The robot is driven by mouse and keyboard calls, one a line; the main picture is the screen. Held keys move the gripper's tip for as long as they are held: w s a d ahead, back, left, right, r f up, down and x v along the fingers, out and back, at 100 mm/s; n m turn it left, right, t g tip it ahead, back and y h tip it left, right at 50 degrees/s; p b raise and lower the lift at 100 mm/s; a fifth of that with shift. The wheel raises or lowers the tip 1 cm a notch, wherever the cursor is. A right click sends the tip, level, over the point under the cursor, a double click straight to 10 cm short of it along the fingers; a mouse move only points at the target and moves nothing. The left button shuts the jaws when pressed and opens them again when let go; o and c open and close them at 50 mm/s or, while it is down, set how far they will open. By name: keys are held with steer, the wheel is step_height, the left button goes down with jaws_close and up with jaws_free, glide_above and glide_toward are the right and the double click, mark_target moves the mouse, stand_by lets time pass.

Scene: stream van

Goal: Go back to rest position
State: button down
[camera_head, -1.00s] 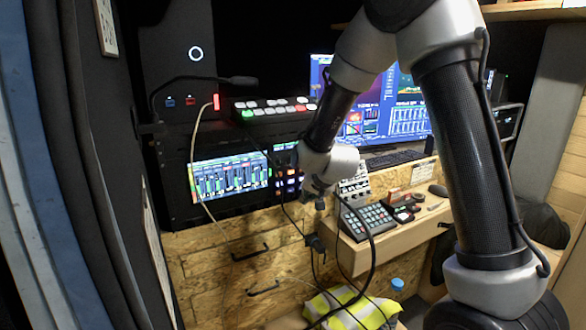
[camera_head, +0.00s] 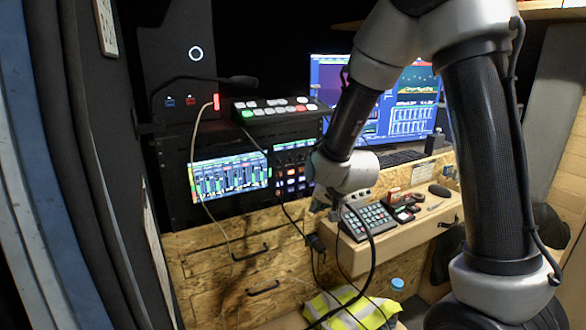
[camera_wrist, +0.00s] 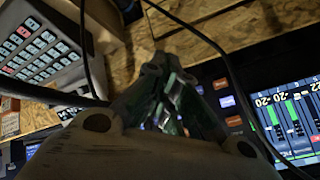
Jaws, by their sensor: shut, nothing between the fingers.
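My arm (camera_head: 352,115) reaches down from the top of the head view, with its wrist in front of the desk. My gripper (camera_wrist: 172,85) fills the middle of the wrist view, with its fingers close together and nothing seen between them. In the head view the gripper is small and mostly hidden by the wrist, so its fingertips are hard to make out there. It hangs in front of the rack, left of the keypad (camera_head: 369,221).
A rack screen (camera_head: 230,176) and a button switcher (camera_head: 277,108) stand at the left, with a gooseneck microphone (camera_head: 240,82) above. Black cables (camera_head: 372,262) hang close to my wrist. Monitors (camera_head: 412,105) stand behind the arm. A wooden desk (camera_head: 405,235) juts out below.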

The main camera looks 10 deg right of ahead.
steer(key=s+d+f+n+g, duration=0.1)
steer(key=s+f+n+g, duration=0.3)
steer(key=s, duration=0.7)
steer(key=s+d+r+h, duration=0.1)
steer(key=s+d+r, duration=0.6)
steer(key=s+r, duration=0.2)
steer(key=s+d+r+n, duration=0.1)
steer(key=s+d+r, duration=0.6)
steer(key=s+r, duration=0.3)
steer(key=shift+s+r+h, duration=0.3)
steer(key=shift+r+h, duration=0.1)
steer(key=shift+r, duration=0.4)
